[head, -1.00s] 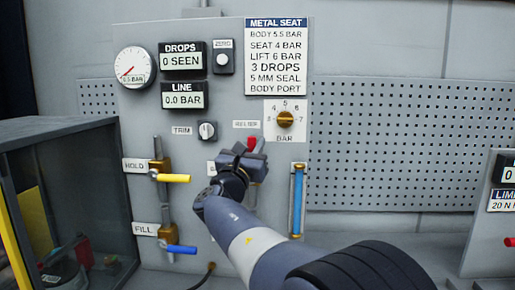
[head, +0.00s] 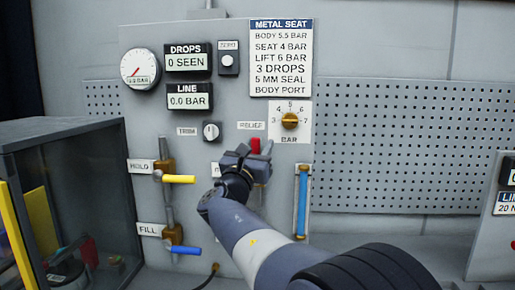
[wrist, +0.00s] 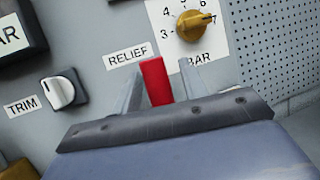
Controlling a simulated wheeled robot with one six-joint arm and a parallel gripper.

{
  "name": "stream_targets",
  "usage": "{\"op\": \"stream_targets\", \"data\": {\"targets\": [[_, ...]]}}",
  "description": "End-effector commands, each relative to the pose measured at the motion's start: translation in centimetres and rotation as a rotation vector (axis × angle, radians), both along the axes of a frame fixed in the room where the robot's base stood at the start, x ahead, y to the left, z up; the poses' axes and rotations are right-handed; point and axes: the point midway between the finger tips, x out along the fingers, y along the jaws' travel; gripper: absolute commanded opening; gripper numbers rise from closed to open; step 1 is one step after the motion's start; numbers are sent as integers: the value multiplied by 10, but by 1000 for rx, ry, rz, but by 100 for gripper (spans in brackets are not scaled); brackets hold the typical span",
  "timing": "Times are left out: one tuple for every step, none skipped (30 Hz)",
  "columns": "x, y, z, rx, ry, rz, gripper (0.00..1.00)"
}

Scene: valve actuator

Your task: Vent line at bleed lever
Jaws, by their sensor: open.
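A red lever (head: 255,145) stands on the grey panel just below a label that reads RELIEF (head: 251,126). No label reading "bleed" is legible. My gripper (head: 257,151) is open in front of the panel at this lever. In the wrist view the red lever (wrist: 157,80) stands upright between the two grey fingers of my gripper (wrist: 160,84), with a gap on either side. The lever's lower part is hidden behind the gripper body. The line display (head: 188,100) reads 0.0 BAR, and the drops display (head: 186,62) reads 0 SEEN.
A brass knob (head: 290,120) on a BAR scale is right of the lever, and a trim knob (head: 211,131) left. A yellow hold lever (head: 179,179) and blue fill lever (head: 187,250) stick out at left. A blue tube (head: 301,205) stands right of my gripper.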

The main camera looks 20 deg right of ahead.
Motion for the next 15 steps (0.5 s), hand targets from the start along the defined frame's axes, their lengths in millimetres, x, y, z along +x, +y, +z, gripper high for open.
{"op": "stream_targets", "data": {"targets": [[-1, 1, -1, 0, 0, 1, 41], [-2, 2, -2, 0, 0, 1, 41], [-5, 5, -3, 0, 0, 2, 41], [-7, 7, -5, 0, 0, 2, 41], [-10, 9, -7, 0, 1, 3, 41], [-16, 14, -10, 1, -1, 4, 41], [-20, 17, -12, 1, -1, 4, 41], [-24, 20, -15, 1, 0, 4, 41], [-31, 26, -18, 1, -1, 5, 41], [-35, 29, -21, 1, 0, 6, 41], [-40, 33, -23, 1, -1, 5, 41], [-46, 38, -26, 0, 0, 5, 41], [-50, 41, -28, 0, 0, 5, 41], [-54, 44, -30, 0, 0, 5, 41], [-59, 48, -33, 0, 1, 4, 41]]}}
